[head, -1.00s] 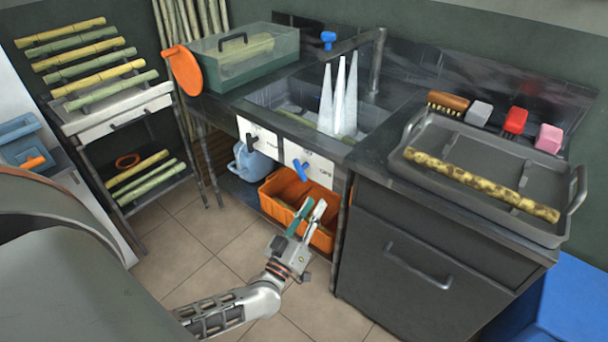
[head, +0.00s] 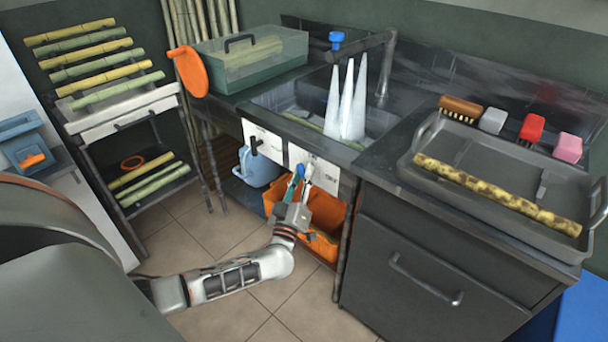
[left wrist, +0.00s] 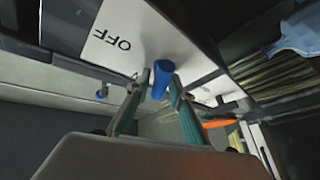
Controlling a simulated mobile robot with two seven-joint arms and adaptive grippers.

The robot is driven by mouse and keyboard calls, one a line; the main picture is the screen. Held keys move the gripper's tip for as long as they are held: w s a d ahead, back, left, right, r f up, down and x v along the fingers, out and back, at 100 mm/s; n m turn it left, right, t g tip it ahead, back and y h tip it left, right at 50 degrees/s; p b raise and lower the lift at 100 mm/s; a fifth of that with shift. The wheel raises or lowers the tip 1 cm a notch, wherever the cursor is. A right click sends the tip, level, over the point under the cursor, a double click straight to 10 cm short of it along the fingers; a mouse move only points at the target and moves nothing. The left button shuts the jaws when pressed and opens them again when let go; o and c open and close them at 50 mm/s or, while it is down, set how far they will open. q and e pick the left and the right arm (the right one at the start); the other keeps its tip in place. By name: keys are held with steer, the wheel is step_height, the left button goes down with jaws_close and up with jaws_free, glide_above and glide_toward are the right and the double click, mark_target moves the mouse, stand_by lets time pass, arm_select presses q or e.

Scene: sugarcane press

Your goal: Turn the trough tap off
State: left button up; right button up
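The blue tap lever (head: 300,170) sticks out from a white panel (head: 319,169) under the front edge of the trough (head: 283,100). In the left wrist view, the blue lever (left wrist: 161,76) stands beside a white plate marked OFF (left wrist: 125,38). My left gripper (head: 299,182) is at the lever, fingers pointing up at the panel. In the left wrist view, its fingers (left wrist: 157,92) are apart with the lever between their tips; I cannot tell whether they touch it. Several white pointed columns (head: 347,103) stand in the trough below the spout (head: 362,40). My right gripper is not visible.
A second white panel with a dark lever (head: 256,143) is to the left. An orange crate (head: 327,216) and a blue jug (head: 259,166) stand beneath. A grey tray (head: 487,160) with a mottled cane lies on the counter at right. Floor in front is clear.

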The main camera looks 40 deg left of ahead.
arm_select(q)
steer(key=c, duration=0.6)
jaws_close()
